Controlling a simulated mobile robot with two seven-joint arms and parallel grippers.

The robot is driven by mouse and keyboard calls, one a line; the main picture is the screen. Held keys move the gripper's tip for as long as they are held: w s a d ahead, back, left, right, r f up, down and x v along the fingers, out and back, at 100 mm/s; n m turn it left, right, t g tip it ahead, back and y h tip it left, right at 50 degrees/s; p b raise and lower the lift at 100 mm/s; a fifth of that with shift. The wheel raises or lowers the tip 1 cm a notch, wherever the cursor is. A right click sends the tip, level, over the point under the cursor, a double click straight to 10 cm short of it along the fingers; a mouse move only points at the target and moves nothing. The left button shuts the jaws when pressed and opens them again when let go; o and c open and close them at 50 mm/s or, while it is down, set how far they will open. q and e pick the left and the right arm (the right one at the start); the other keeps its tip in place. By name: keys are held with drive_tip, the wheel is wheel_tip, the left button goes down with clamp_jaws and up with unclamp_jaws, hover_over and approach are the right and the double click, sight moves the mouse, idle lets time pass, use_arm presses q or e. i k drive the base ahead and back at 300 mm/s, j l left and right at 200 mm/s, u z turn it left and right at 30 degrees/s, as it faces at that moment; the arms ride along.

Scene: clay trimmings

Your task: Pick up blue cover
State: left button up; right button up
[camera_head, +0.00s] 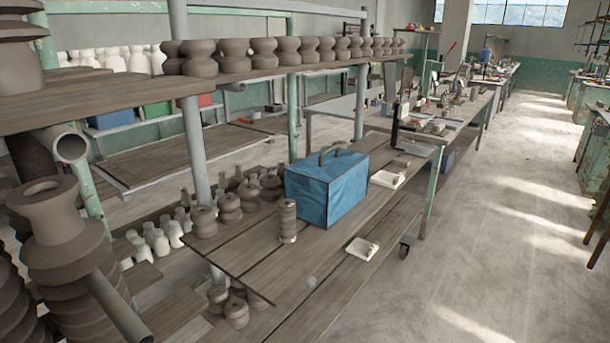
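The blue cover (326,192) is a box-shaped blue piece with a dark arched handle on top. It stands upright on a brown wooden plank table in the middle of the view. Its front and right faces and its top show; what is under it is hidden. Neither of my grippers is in view.
A ribbed clay piece (287,221) stands just left of the cover, with several clay pots farther left. White blocks (362,249) lie near the table's right edge. A shelf of pots (240,75) crosses the upper left. Clear floor (485,240) lies on the right.

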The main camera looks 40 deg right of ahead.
sight(325, 185)
drive_tip(key=l+u, duration=0.25)
drive_tip(key=l, duration=0.35)
drive_tip(key=l+u, duration=0.25)
drive_tip(key=l, duration=0.35)
drive_tip(key=k+l+u, duration=0.25)
drive_tip(key=l, duration=0.75)
drive_tip(key=k+l, duration=0.15)
drive_tip(key=l, duration=0.3)
drive_tip(key=l+u, duration=0.1)
drive_tip(key=l, duration=0.35)
drive_tip(key=k+l, duration=0.15)
drive_tip(key=l, duration=0.3)
